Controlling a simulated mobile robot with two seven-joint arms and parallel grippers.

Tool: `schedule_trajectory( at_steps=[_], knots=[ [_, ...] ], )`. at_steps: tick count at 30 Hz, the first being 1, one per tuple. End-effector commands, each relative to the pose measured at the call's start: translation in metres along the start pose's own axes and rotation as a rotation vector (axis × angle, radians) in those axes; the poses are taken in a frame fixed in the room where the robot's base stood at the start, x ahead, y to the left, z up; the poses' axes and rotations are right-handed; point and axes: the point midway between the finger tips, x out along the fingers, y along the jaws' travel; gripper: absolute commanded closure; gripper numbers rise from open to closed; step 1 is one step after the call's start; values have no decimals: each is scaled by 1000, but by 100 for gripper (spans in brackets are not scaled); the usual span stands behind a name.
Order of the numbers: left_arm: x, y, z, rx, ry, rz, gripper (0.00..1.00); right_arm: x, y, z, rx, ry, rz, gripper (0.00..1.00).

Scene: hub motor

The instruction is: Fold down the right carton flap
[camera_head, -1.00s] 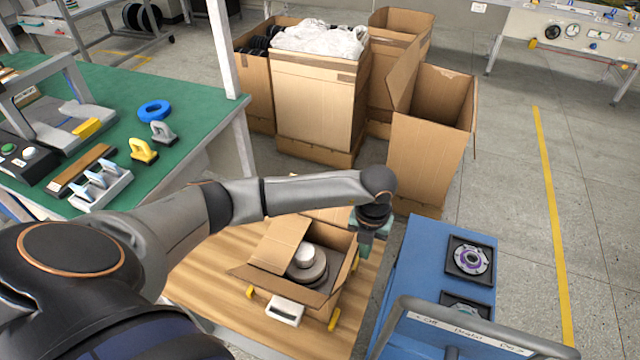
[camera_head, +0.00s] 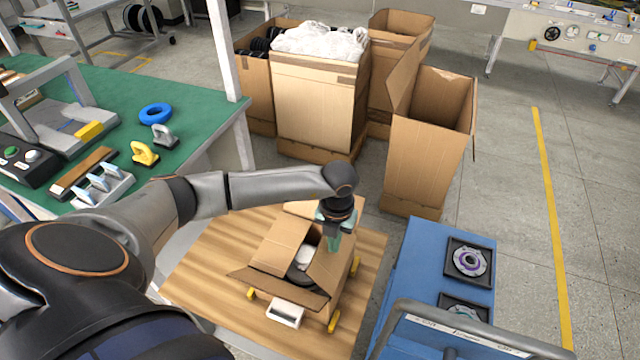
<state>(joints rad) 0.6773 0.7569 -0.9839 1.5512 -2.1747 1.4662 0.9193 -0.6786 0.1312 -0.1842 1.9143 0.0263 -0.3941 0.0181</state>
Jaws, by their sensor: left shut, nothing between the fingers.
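The open carton (camera_head: 318,303) sits on a wooden board below the middle of the view. Its right flap (camera_head: 328,268) leans inward over the opening and covers part of the hub motor (camera_head: 301,272) inside. The left flap (camera_head: 279,244) also slopes in over the opening. The front flap (camera_head: 270,284) spreads outward. My left gripper (camera_head: 334,244) is shut and empty, pointing down at the right flap's upper end. It seems to touch the flap, but the contact is hard to see. My right gripper is not in view.
A blue cart (camera_head: 424,262) with dark trays stands close on the right. A green workbench (camera_head: 62,136) with tools is on the left. Tall cartons (camera_head: 425,157) stand behind. The wooden board (camera_head: 215,272) has bare room left of the carton.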

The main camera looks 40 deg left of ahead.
Motion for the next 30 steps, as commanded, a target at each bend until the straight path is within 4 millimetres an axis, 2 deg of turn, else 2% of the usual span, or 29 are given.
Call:
schedule_trajectory(
  at_steps=[15,30],
  knots=[
    [-2,34,0,1,-2,-2,100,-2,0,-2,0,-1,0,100],
    [1,35,1,2,-3,-4,100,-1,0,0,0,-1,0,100]
  ],
)
